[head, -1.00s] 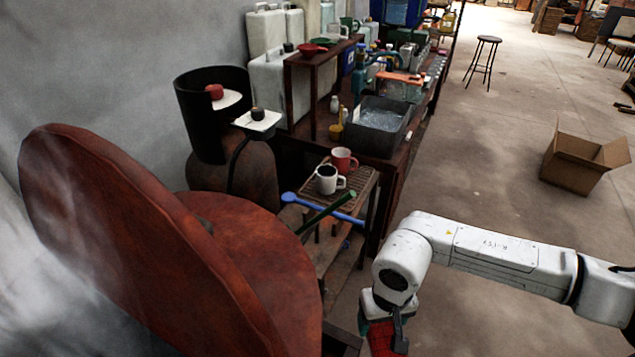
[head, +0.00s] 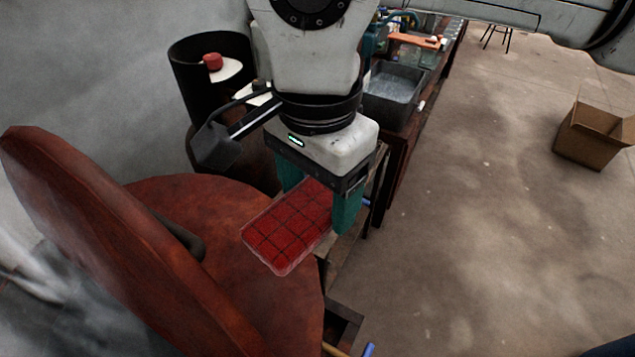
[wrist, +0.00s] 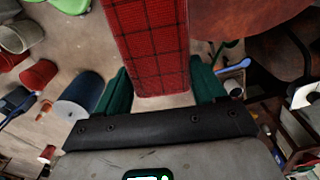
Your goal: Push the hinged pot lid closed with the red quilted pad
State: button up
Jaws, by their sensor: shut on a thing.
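The red quilted pad (head: 290,228) is held between the teal fingers of my gripper (head: 318,196). Its free end reaches out left over the flat part of the reddish-brown pot lid (head: 225,195). The hinged part of the lid (head: 85,215) stands raised and tilted at the left, apart from the pad. A dark bar, perhaps a handle, shows between the two parts. In the wrist view the pad (wrist: 147,45) fills the upper middle between the fingers, and part of the reddish-brown lid (wrist: 245,18) shows at upper right. The pot's inside is hidden.
Pale steam (head: 35,275) drifts at the lower left by the wall. A dark cylinder (head: 190,85) with a red-topped white plate stands behind the lid. A bench with a grey basin (head: 392,92) runs behind my arm.

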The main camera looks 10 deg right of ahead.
aim_at(236, 352)
jog(key=shift+s+a+f+b, duration=0.3)
jog(key=shift+s+f+b, duration=0.15)
jog(key=shift+f, duration=0.65)
jog(key=shift+s+a+f+b, duration=0.4)
jog(key=shift+f+b, duration=0.2)
jog(key=shift+f, duration=0.55)
jog(key=shift+s+a+f+b, duration=0.25)
jog(key=shift+s+f+b, duration=0.2)
jog(key=shift+f, duration=0.65)
jog(key=shift+s+a+b, duration=0.45)
jog(key=shift+s+a, duration=0.4)
jog(key=shift+s, duration=0.2)
jog(key=shift+s+a+f+b, duration=0.3)
jog(key=shift+s+a+b, duration=0.45)
jog(key=shift+s+a, duration=0.45)
jog(key=shift+s+a+f+b, duration=0.3)
jog(key=shift+s+a+b, duration=0.6)
jog(key=shift+s, duration=0.65)
jog(key=shift+s+a+f+b, duration=0.3)
jog(key=shift+s+a+b, duration=0.35)
jog(key=shift+s+a, duration=0.6)
jog(key=shift+s+d, duration=0.1)
jog(key=shift+s, duration=0.05)
jog(key=shift+r, duration=0.1)
